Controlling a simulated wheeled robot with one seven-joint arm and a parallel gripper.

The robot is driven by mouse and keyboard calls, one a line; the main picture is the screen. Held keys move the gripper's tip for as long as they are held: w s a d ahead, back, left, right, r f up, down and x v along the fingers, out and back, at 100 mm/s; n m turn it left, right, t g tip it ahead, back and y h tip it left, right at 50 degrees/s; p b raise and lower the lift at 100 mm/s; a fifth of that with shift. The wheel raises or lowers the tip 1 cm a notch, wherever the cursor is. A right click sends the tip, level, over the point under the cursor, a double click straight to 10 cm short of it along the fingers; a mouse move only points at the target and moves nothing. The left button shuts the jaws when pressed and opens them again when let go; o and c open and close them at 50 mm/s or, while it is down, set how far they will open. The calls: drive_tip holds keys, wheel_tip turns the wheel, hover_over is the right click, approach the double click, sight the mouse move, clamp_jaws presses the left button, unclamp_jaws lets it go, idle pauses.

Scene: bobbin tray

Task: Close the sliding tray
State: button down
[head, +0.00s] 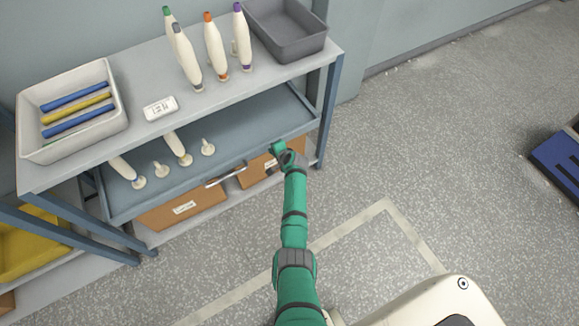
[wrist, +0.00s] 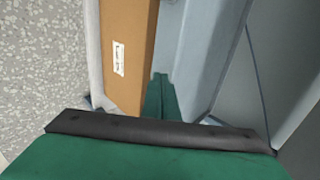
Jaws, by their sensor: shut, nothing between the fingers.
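The sliding tray (head: 240,125) is blue-grey and sits under the bench top. It is pulled out, with its floor and front wall showing in front of the top's edge. A metal handle (head: 226,177) is on its front. Several white spindles stand in it, some with white bobbins partly under the top. My gripper (head: 281,150) is at the right part of the tray's front edge, right of the handle. In the wrist view its green fingers (wrist: 160,82) are together and empty, beside the blue-grey tray wall (wrist: 197,60). I cannot tell whether they touch it.
On the bench top (head: 145,60) are a white bin (head: 125,122) of coloured rods, several tall bobbins, a label block (head: 161,107) and a grey bin (head: 290,50). Cardboard boxes (head: 183,209) lie below the tray. Blue legs (head: 328,115) frame the bench. Floor in front is clear.

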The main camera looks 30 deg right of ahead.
drive_tip(key=s+d+f+v, duration=0.1)
drive_tip(key=v, duration=1)
drive_tip(key=s+a+f+n+h, duration=0.1)
drive_tip(key=s+a+n, duration=0.1)
drive_tip(key=s+a, duration=0.45)
drive_tip(key=s+a+n+t+h, duration=0.1)
drive_tip(key=s+a+n, duration=0.2)
drive_tip(key=s, duration=0.6)
drive_tip(key=s+a+f+n+h, duration=0.1)
drive_tip(key=s+a+n, duration=0.1)
drive_tip(key=s+a, duration=0.35)
drive_tip(key=s+a+r+n+t+y, duration=0.1)
drive_tip(key=s+a+r+n, duration=0.4)
drive_tip(key=s+r, duration=0.6)
drive_tip(key=s+a+r+n+t+y, duration=0.1)
drive_tip(key=s+a+r+n+t, duration=0.3)
drive_tip(key=s+r, duration=0.7)
wheel_tip(320, 180, up, 4)
drive_tip(key=shift+s+a+r+n, duration=0.1)
drive_tip(key=shift+s+a+n, duration=0.1)
drive_tip(key=shift+a+n, duration=0.35)
